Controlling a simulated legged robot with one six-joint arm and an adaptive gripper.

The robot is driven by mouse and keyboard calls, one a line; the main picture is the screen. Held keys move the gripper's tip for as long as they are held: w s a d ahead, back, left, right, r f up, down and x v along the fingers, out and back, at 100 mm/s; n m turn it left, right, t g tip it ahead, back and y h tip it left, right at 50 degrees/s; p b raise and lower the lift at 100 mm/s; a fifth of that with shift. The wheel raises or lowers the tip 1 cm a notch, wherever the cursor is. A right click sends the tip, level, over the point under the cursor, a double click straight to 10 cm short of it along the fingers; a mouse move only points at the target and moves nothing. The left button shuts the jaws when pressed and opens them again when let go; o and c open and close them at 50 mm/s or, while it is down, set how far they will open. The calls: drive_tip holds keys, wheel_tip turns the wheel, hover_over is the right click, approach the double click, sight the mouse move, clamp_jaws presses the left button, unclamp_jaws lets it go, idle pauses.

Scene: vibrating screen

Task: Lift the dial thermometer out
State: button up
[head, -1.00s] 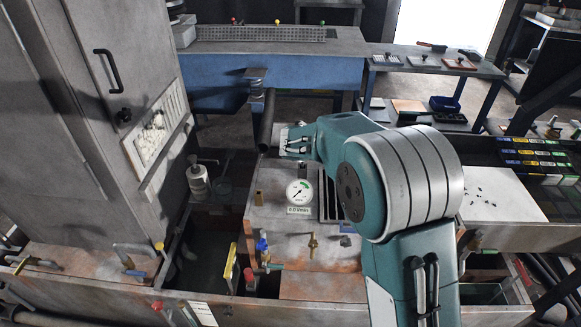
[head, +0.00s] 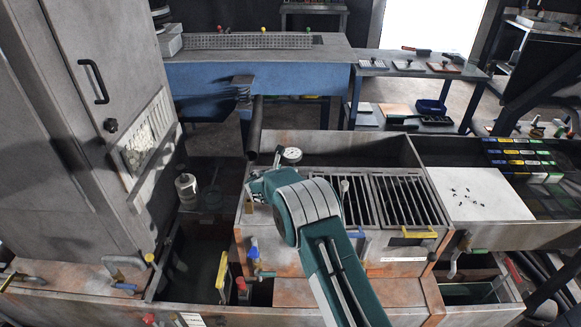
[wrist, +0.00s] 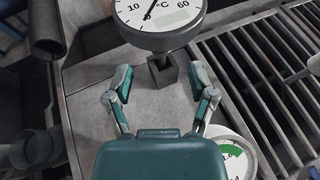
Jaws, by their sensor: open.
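The dial thermometer (wrist: 160,18) has a round white face marked °C in a dark rim. It fills the top of the wrist view, its upper part cut off. Below the dial, its stem goes into a small square grey socket (wrist: 163,76). In the head view its white dial (head: 291,155) stands just beyond my arm's end, near the back left of the screen box. My gripper (wrist: 160,84) is open and empty, its two fingers on either side of the socket in the picture, with the dial beyond the fingertips. I cannot tell whether they touch anything.
A second gauge (wrist: 232,155) with a green band sits close to the right of my gripper. Slotted grates (head: 405,200) fill the box to the right. A dark pipe (head: 255,128) rises behind the box at left. A tall grey cabinet (head: 75,130) stands at far left.

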sight(293, 151)
drive_tip(key=shift+x, duration=2.9)
clamp_jaws()
drive_tip(key=shift+r, duration=0.15)
drive_tip(key=shift+r, duration=2.95)
